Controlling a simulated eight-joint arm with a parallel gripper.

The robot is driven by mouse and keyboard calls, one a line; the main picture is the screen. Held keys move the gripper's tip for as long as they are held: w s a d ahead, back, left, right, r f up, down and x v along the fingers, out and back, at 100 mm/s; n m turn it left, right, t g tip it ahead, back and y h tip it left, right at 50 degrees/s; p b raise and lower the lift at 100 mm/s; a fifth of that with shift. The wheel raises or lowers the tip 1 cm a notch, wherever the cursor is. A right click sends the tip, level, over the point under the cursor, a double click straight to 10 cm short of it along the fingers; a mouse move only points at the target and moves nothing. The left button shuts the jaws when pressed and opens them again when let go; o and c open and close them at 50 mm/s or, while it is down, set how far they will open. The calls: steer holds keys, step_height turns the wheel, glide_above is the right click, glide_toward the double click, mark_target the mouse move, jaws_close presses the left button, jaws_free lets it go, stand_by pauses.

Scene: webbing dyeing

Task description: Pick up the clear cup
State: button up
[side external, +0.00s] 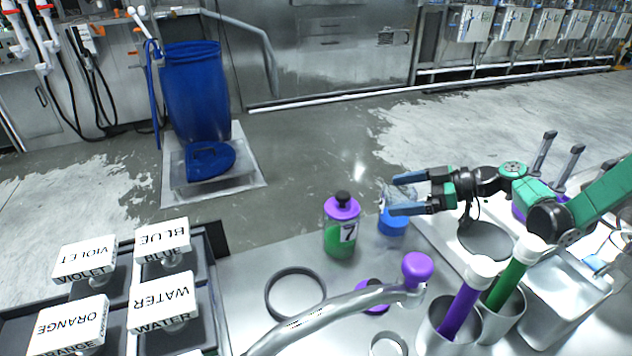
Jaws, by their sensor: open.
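A clear see-through cup (399,192) shows faintly at the left end of my gripper, at the right of the side external view. My gripper (402,193) is open and points left, with one dark blue finger above the cup and one below it in the picture. The cup appears to lie between the fingertips; I cannot tell whether either finger touches it. A blue round object (392,223) is just below the cup in the picture. Whether the cup rests on it is hidden by the lower finger.
A curved metal tap with a purple knob (417,268) crosses the front. Metal cups with purple and green tubes (469,312) stand at the front right. Labelled blocks (162,302) are at the left.

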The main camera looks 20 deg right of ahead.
steer(key=c, duration=1.4)
steer(key=shift+r, duration=0.15)
